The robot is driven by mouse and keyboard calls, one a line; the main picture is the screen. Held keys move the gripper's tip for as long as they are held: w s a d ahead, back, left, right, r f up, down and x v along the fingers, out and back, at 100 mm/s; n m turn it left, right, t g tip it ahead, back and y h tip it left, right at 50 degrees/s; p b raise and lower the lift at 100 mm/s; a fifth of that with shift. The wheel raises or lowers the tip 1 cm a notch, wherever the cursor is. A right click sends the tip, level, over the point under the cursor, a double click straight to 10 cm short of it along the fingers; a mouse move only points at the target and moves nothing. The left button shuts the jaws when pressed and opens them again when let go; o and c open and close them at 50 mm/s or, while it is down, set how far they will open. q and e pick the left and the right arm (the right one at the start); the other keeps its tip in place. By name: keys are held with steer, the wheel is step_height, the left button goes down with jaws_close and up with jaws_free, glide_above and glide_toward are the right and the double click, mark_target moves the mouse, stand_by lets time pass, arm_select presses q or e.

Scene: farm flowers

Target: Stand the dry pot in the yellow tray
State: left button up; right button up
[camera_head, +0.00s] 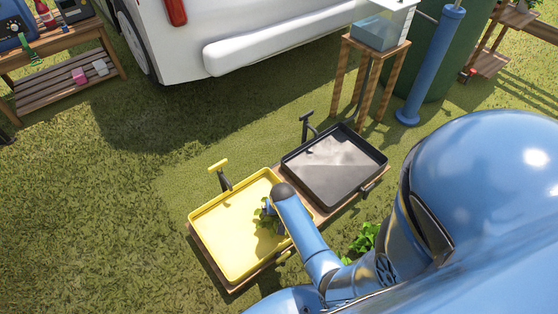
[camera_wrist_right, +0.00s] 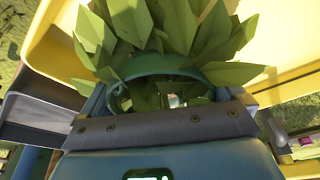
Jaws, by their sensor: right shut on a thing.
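The yellow tray (camera_head: 205,217) lies on a low wooden stand, with a yellow-topped handle at its back edge. My right gripper (camera_head: 270,212) is over the right part of this tray, largely hidden by my own arm. It is shut on a leafy green potted plant, the pot (camera_wrist_right: 165,65), whose dark green rim shows between the jaws in the wrist view. The leaves also show beside my arm in the head view. I cannot tell whether the pot's base touches the tray or whether its soil is dry. My left gripper is not in view.
A dark tray (camera_head: 325,172) sits right beside the yellow one, with its own handle. Another green plant (camera_head: 366,238) shows behind my arm. A water tank on a wooden stand (camera_head: 380,42) and a blue post (camera_head: 432,65) stand behind. The yellow tray's left part is clear.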

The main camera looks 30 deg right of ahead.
steer(key=shift+f, duration=0.55)
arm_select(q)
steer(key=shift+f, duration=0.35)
arm_select(e)
steer(key=o, duration=0.9)
steer(key=shift+f, duration=0.1)
steer(key=shift+c, duration=0.2)
